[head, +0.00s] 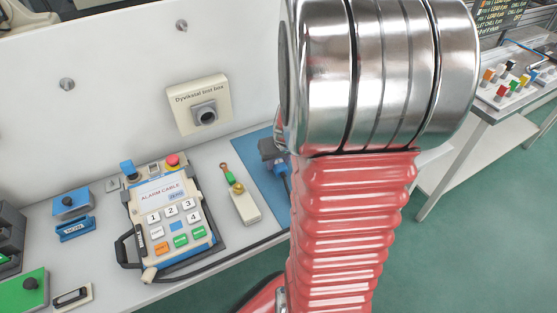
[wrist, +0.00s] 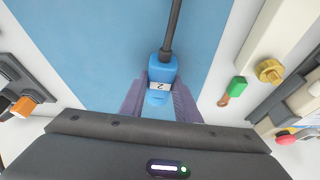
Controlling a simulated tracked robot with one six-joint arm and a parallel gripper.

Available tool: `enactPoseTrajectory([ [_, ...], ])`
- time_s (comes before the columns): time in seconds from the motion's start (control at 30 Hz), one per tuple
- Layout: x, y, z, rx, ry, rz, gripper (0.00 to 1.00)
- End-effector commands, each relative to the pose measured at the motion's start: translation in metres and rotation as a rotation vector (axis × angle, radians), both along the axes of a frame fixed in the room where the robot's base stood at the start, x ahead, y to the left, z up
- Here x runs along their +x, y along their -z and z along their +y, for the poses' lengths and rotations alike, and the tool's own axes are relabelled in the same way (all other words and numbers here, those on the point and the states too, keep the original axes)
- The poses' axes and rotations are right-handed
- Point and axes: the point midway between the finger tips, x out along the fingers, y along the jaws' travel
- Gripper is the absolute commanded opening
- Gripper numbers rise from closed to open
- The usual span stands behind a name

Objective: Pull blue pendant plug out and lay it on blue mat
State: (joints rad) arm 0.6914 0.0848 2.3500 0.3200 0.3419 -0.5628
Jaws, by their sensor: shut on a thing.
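My gripper (wrist: 158,98) is shut on the blue plug (wrist: 161,70), which has a white label reading 2. A dark cable (wrist: 172,25) runs from the plug toward the top of the wrist view. The blue mat (wrist: 90,50) fills the background around the plug; whether the plug touches it I cannot tell. In the head view a dark blue plug-like piece (head: 271,149) shows over the mat (head: 252,146), beside my arm, which hides my gripper. The test box (head: 197,103) on the wall has an open, empty-looking round socket (head: 204,114).
The keypad pendant (head: 167,212) lies on the bench left of the mat, with a dark cable along its front. A small block with a green-handled piece (head: 240,195) lies between them. A second table (head: 505,95) stands at right.

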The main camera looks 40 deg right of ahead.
Motion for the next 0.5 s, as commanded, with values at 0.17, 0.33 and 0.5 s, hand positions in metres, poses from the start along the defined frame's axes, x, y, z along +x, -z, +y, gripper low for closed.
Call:
enactPoseTrajectory([
  [0.17, 0.0001, 0.0027, 0.0001, 0.0, 0.0, 0.0, 0.0],
  [0.33, 0.0001, 0.005, 0.0001, 0.001, 0.0, 0.001, 0.0],
  [0.5, -0.0001, 0.0073, -0.0001, 0.0, 0.0, 0.0, 0.0],
])
